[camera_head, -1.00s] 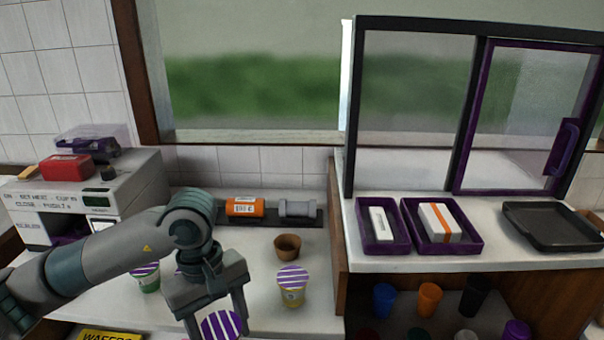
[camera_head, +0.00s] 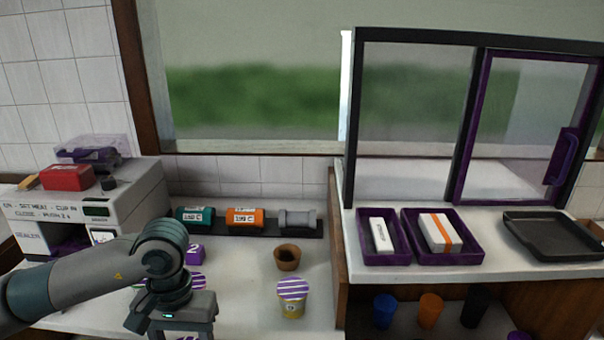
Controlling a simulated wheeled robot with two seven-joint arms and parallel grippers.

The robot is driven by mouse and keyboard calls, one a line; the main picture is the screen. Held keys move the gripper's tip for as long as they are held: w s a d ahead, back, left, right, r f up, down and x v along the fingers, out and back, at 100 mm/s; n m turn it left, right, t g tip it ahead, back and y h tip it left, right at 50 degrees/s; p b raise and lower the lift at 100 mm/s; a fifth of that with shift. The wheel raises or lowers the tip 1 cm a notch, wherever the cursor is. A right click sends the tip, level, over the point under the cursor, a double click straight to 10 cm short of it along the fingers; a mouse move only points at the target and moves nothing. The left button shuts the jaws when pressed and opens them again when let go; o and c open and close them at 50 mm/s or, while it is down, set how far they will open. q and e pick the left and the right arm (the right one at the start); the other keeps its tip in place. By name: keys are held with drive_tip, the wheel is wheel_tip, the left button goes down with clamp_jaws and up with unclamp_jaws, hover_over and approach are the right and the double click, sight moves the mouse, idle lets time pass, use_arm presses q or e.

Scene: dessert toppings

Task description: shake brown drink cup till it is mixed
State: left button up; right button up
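My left gripper (camera_head: 181,325) hangs over the counter at the bottom left of the head view. Its fingers are cut off by the bottom edge, so I cannot see whether they hold a cup. A small open brown cup (camera_head: 287,258) stands upright on the counter, apart from the gripper. A yellowish cup with a purple-and-white striped lid (camera_head: 292,290) stands upright in front of it. Another striped lid (camera_head: 195,282) shows partly behind my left wrist. No lidded cup is clearly recognisable as brown. My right gripper is not in view.
A sealing machine (camera_head: 95,215) stands at the left. Green, orange (camera_head: 244,217) and grey cylinders lie on a dark rack at the back. Purple trays (camera_head: 380,258) and a black tray (camera_head: 555,240) sit on the raised right counter, above a shelf of coloured cups (camera_head: 431,308).

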use_arm(q)
wheel_tip(320, 180, up, 6)
drive_tip(key=shift+w+f, duration=0.15)
drive_tip(key=shift+f, duration=0.1)
drive_tip(key=shift+r, duration=0.35)
wheel_tip(320, 180, down, 6)
drive_tip(key=shift+f, duration=0.15)
wheel_tip(320, 180, up, 6)
drive_tip(key=shift+r, duration=0.2)
drive_tip(key=shift+s+d+f, duration=0.15)
drive_tip(key=shift+s+f, duration=0.1)
drive_tip(key=shift+f, duration=0.05)
wheel_tip(320, 180, down, 6)
drive_tip(key=shift+r, duration=0.1)
drive_tip(key=shift+w+a+r, duration=0.15)
drive_tip(key=shift+w+a, duration=0.05)
drive_tip(key=shift+a, duration=0.05)
wheel_tip(320, 180, up, 6)
drive_tip(key=shift+d+r, duration=0.1)
drive_tip(key=shift+s+d+f, duration=0.15)
drive_tip(key=shift+f, duration=0.05)
wheel_tip(320, 180, down, 6)
drive_tip(key=shift+f, duration=0.1)
drive_tip(key=shift+a, duration=0.25)
